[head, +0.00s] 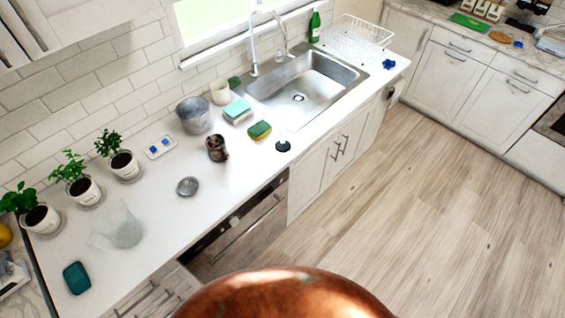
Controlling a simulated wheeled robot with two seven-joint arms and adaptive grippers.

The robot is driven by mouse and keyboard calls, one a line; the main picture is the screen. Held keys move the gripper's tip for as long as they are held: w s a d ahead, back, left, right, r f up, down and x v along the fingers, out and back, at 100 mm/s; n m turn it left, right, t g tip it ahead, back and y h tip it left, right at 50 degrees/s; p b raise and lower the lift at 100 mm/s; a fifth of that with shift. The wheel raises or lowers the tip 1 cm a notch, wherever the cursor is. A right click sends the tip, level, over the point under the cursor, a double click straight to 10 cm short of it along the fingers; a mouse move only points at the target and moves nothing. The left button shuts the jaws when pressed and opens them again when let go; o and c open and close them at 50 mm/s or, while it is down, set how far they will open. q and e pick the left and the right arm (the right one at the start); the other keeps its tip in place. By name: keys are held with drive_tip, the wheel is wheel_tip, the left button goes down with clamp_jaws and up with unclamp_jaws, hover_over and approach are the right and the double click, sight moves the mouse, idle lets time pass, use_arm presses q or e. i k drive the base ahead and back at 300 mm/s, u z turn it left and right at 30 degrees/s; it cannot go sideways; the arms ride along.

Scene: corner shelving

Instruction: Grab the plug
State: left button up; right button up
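A small, round, dark disc that looks like the sink plug (283,146) lies on the white counter near its front edge, to the left of and in front of the sink (318,84). The sink is steel and empty, with a round drain (298,98) in its floor. Neither of my grippers shows in the head view.
A green-yellow sponge (260,130), a dark jar (217,148) and a metal lid (187,186) are left of the plug. A copper-coloured dome (285,296) fills the bottom middle. The wooden floor (440,190) is clear.

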sight(282, 146)
drive_tip(key=u, duration=0.85)
drive_tip(key=i, duration=0.85)
drive_tip(key=u, duration=0.1)
